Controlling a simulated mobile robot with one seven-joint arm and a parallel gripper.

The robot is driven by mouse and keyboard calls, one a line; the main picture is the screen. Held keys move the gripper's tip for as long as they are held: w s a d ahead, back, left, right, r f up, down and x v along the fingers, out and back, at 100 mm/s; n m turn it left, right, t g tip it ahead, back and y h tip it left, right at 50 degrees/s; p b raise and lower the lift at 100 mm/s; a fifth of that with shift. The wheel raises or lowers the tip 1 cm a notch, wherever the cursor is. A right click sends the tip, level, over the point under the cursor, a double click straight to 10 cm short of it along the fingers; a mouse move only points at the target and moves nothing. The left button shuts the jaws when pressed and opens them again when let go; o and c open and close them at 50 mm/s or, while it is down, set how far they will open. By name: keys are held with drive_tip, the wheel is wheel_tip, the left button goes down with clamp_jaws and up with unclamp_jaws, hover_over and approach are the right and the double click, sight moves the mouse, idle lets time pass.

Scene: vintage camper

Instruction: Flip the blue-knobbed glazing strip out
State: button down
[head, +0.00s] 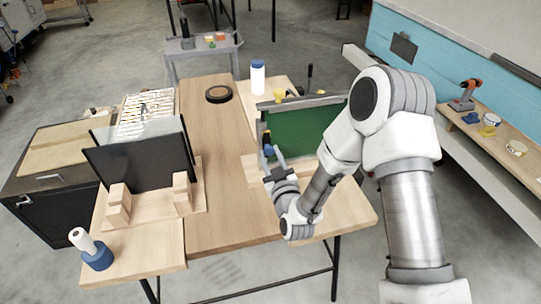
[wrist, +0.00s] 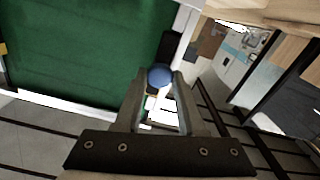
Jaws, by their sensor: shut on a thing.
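The green panel (head: 310,128) stands upright in a grey frame on the right part of the workbench; its green face also fills the upper left of the wrist view (wrist: 80,50). The blue knob (wrist: 159,76) of the glazing strip sits at the panel's lower corner in the wrist view. My gripper (wrist: 158,84) is shut on this knob, with a fingertip on each side of it. In the head view my gripper (head: 269,152) reaches to the left edge of the frame. The strip itself is mostly hidden or too small to tell apart from the frame.
A dark panel (head: 142,163) stands in wooden blocks on the left of the bench. A blue holder with a white roll (head: 97,259) is at the front left. A black ring (head: 218,94) and a blue-capped white bottle (head: 257,78) stand farther back. The bench's middle is clear.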

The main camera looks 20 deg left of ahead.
drive_tip(key=shift+f, duration=0.1)
drive_tip(key=shift+s+b, duration=0.15)
drive_tip(key=shift+b, duration=0.3)
drive_tip(key=shift+s+d+b, duration=0.3)
drive_tip(key=shift+s+b, duration=0.05)
drive_tip(key=shift+b, duration=0.1)
drive_tip(key=c, duration=0.5)
unclamp_jaws()
drive_tip(key=shift+s, duration=0.1)
drive_tip(key=shift+s+d, duration=0.1)
drive_tip(key=shift+d, duration=0.05)
